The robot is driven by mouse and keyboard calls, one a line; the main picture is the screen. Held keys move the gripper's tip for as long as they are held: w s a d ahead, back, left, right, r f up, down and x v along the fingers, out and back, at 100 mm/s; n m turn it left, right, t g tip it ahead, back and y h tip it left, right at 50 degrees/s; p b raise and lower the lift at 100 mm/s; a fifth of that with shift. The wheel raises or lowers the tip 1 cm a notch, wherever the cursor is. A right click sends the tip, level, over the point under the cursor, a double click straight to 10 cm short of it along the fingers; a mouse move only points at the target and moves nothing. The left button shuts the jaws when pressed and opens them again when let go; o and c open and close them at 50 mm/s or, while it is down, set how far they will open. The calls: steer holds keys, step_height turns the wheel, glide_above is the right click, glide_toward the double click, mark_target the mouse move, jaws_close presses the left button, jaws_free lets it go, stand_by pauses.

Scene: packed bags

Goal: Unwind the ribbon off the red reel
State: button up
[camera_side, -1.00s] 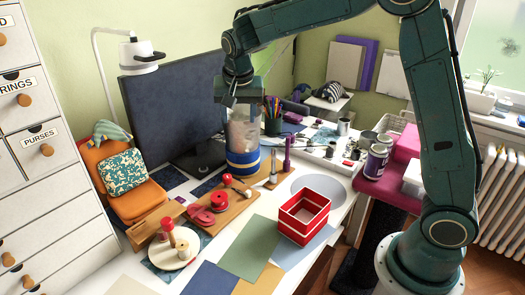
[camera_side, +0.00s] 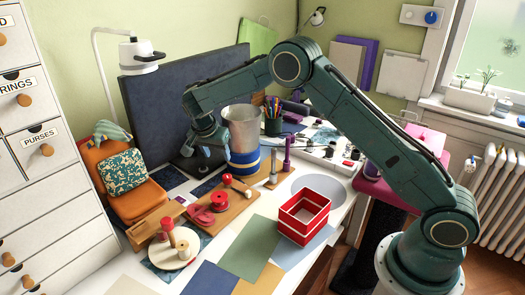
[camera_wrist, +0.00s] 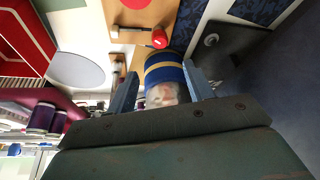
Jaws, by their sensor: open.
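A red reel (camera_side: 220,200) stands on a wooden board (camera_side: 240,205) on the desk. A loop of red ribbon (camera_side: 201,215) lies beside it on the left; whether the two are joined is too small to tell. A red disc, likely the reel (camera_wrist: 135,3), is cut by the top edge of the wrist view. My gripper (camera_side: 205,152) hangs just left of the tall canister, above and behind the red reel and apart from it. In the wrist view my gripper (camera_wrist: 160,85) has its fingers spread, with nothing clearly held between them.
The clear canister with a blue and yellow base (camera_side: 243,150) stands close to my gripper's right. A red box (camera_side: 304,217) stands at the right.

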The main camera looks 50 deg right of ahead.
mark_target(227, 176)
steer(key=shift+f, duration=0.15)
steer(key=x, duration=1.3)
steer(key=shift+d+f, duration=0.2)
steer(key=shift+f, duration=0.05)
steer(key=c, duration=1)
